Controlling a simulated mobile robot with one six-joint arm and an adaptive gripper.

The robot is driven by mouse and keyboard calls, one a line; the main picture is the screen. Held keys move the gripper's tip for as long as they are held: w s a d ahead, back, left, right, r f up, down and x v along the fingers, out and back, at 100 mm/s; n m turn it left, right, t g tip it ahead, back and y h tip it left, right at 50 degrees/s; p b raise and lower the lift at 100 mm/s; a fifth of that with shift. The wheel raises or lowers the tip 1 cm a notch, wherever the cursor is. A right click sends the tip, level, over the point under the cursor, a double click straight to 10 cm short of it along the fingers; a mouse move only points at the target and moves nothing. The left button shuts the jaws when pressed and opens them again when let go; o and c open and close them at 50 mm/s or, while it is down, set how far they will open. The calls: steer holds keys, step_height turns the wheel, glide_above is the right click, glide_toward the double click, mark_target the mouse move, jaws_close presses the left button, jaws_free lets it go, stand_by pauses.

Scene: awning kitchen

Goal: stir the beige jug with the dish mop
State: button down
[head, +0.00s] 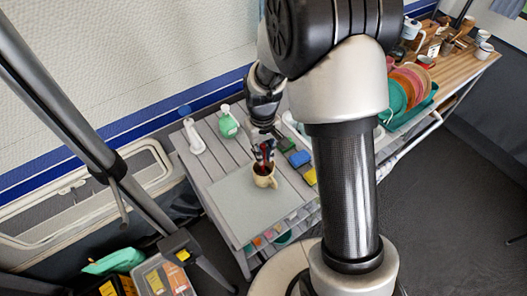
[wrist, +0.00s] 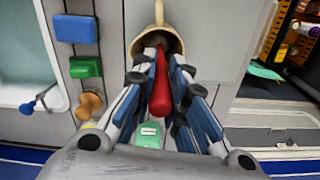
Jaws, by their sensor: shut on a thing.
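The beige jug (head: 264,182) stands upright on the grey slatted table in the head view. In the wrist view the jug (wrist: 138,43) is at the top, with its handle pointing away and a dark inside. My gripper (head: 264,150) is directly above the jug. In the wrist view my gripper (wrist: 162,75) is shut on the red handle of the dish mop (wrist: 160,98). The handle runs down to the jug's mouth, and the mop's lower end is hidden inside.
A green bottle (head: 228,123) and a white bottle (head: 193,136) stand at the table's back. Blue (head: 299,158), green and yellow blocks lie right of the jug. A flat pale board (head: 235,210) covers the front left. A dish rack with plates (head: 405,88) stands farther right.

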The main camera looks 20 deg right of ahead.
steer(key=shift+s, duration=0.1)
steer(key=shift+d+r, duration=0.1)
steer(key=shift+r+p, duration=3.1)
steer(key=shift+r, duration=1)
steer(key=shift+r+p, duration=1.9)
steer(key=shift+r, duration=0.65)
steer(key=shift+f, duration=0.1)
